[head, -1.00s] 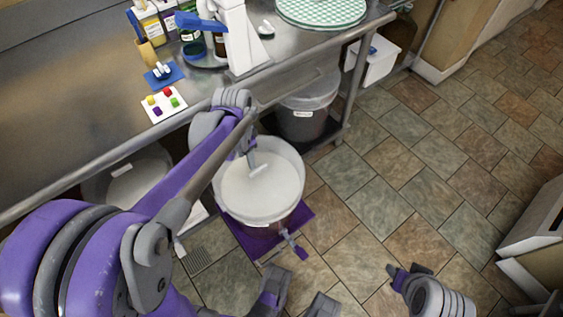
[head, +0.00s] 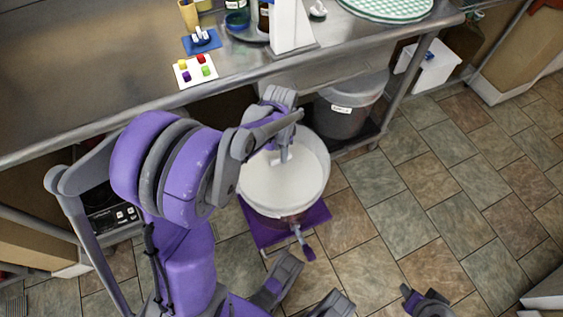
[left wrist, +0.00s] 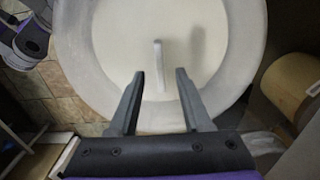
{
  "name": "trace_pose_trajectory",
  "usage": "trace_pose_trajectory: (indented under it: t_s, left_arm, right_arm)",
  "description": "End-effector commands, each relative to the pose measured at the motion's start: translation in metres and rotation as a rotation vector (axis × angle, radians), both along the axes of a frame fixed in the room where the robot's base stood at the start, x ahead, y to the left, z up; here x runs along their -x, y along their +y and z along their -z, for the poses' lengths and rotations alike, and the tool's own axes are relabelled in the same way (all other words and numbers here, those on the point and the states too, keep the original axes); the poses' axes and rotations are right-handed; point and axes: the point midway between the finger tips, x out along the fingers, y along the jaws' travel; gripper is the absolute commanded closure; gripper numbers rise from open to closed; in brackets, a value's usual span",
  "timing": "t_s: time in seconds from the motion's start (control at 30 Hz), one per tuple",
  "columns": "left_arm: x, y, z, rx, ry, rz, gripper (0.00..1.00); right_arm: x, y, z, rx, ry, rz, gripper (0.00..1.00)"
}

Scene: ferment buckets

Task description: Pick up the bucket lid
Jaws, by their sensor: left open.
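The bucket lid (head: 268,186) is a white disc with a short upright bar handle (left wrist: 159,66). It sits on the bucket (head: 285,217), inside the pale rim. My left gripper (head: 283,157) is over the lid by its handle. In the left wrist view the two open fingers (left wrist: 159,88) stand apart on either side of the handle's lower part, with gaps between. Whether the fingertips reach down to the handle's height is hard to tell.
The bucket stands on a purple platform (head: 262,235) on the tiled floor. The steel table's front edge (head: 150,114) runs close behind my left arm. A grey labelled bin (head: 345,112) stands under the table behind the bucket. The tiled floor (head: 440,190) to the right is clear.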

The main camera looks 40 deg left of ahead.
Motion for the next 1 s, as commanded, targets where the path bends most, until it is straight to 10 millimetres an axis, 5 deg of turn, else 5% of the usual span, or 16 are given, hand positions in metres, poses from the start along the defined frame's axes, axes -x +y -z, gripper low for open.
trace_pose_trajectory:
  t_s: [0.13, 0.37, 0.67, 1.0]
  left_arm:
    - [-0.001, 0.0, 0.025, 0.0, 0.001, 0.0, 0.51]
    - [0.0, 0.0, 0.027, 0.0, 0.0, 0.0, 0.51]
    - [0.0, 0.0, 0.027, 0.0, 0.0, 0.0, 1.0]
    - [0.0, 0.0, 0.027, 0.0, 0.0, 0.0, 1.0]
  right_arm:
    - [-0.001, 0.0, 0.012, 0.0, 0.004, 0.0, 0.53]
    - [-0.001, 0.0, 0.011, 0.0, 0.004, 0.0, 0.53]
    - [-0.001, 0.0, 0.011, 0.0, 0.004, 0.0, 0.53]
    - [-0.001, 0.0, 0.011, 0.0, 0.004, 0.0, 0.53]
